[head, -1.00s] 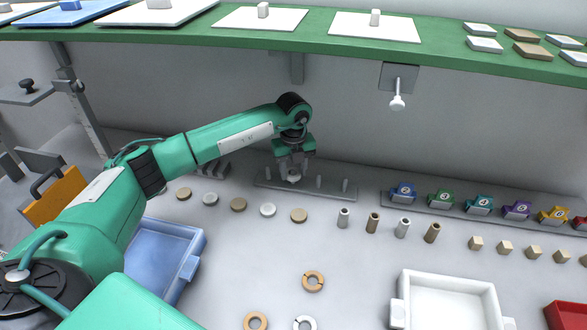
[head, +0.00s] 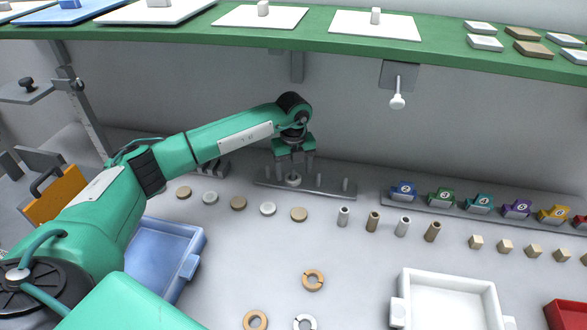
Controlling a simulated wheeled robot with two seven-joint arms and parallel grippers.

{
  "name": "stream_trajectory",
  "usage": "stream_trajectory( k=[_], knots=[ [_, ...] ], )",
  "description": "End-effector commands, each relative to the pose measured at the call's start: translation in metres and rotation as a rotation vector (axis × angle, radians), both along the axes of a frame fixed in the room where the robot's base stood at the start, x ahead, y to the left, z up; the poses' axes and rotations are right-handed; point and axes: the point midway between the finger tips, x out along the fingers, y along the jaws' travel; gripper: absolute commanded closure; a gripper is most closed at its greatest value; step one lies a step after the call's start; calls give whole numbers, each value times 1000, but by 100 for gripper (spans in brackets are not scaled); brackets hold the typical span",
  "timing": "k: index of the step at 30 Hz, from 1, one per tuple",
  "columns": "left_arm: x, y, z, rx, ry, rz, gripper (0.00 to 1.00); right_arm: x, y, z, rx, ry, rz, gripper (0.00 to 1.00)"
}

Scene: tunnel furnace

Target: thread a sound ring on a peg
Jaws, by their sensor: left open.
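A grey peg board (head: 332,192) with several short upright pegs lies by the back wall. A white ring (head: 293,180) sits low on the board and appears to be around one of its pegs. My left gripper (head: 295,168) is right above this ring, pointing down, with its fingers spread and apart from it. Two tan rings, one (head: 313,281) in the front middle and one (head: 255,321) at the bottom edge, lie on the table with a white ring (head: 304,323). The middle tan ring and the loose white ring show dark gaps. My right gripper is out of view.
Several flat discs (head: 239,204) and small tubes (head: 373,222) stand in front of the board. A blue tray (head: 165,244) is at left, a white tray (head: 449,275) at right. A green shelf (head: 455,62) overhangs the back.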

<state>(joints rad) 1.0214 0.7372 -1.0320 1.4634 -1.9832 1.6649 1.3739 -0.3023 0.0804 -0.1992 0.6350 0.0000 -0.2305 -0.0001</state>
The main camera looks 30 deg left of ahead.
Motion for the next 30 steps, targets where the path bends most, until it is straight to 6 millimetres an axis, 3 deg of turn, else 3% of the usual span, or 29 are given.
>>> stream_trajectory(
  k=[5, 12, 18, 30],
  knots=[
    [0, 0, 0, 0, 0, 0, 32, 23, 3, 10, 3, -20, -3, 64],
    [1, 0, 47, 0, -4, 0, 32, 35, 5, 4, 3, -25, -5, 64],
    [0, 0, 70, 1, -1, 0, 32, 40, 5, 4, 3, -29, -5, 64],
    [0, 0, 75, 0, 0, 0, 32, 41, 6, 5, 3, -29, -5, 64]
  ],
)
